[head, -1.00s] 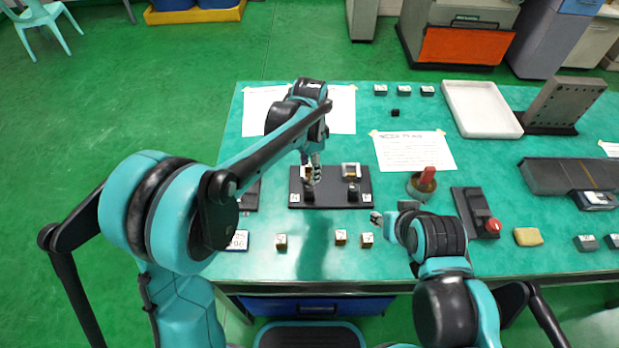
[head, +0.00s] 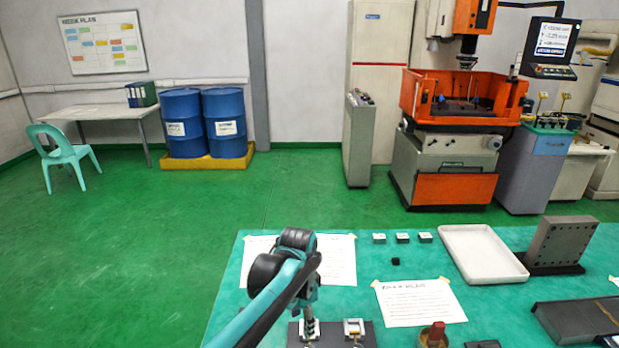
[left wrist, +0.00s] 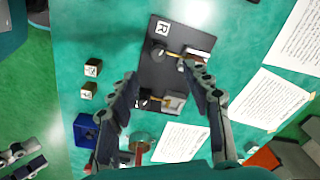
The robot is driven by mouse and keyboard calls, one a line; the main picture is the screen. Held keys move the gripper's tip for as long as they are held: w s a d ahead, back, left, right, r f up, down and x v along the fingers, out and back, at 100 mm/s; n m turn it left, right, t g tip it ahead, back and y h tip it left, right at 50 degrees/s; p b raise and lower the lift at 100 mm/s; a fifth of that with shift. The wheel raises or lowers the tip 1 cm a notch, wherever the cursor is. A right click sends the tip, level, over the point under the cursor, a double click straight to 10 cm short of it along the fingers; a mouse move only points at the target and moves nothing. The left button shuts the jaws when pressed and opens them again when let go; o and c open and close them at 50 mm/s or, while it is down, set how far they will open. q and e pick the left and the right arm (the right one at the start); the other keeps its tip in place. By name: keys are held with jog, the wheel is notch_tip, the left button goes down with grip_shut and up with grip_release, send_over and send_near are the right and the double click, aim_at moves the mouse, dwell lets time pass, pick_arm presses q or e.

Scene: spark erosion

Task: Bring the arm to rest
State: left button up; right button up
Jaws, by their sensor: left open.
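My left arm comes in from the bottom of the head view. Its gripper (head: 310,328) hangs over a dark fixture plate (head: 294,338), partly cut off by the lower edge. In the left wrist view the two fingers (left wrist: 164,88) stand wide apart with nothing between the tips. Beyond them lies the dark plate (left wrist: 157,72), marked R, with two small holders; the finger on the right overlaps one holder, and contact cannot be told. What seems to be my right gripper (left wrist: 22,163) shows low at the left of the left wrist view. It is out of the head view.
The teal table carries a text sheet (head: 420,302), a white tray (head: 482,256), a grey perforated block (head: 562,241) and a red-topped object (head: 433,336). Small cubes (left wrist: 91,68) lie beside the plate. An orange machine (head: 455,130) stands behind; green floor is free at left.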

pick_arm(q)
jog(key=s+a+r+n+t, duration=0.1)
jog(key=s+a+n+t, duration=0.5)
jog(key=s+a+n, duration=0.6)
jog(key=s+a, duration=0.4)
jog(key=s, duration=0.2)
jog(key=shift+r+t, duration=0.2)
jog(key=shift+t, duration=0.1)
dwell(0.9)
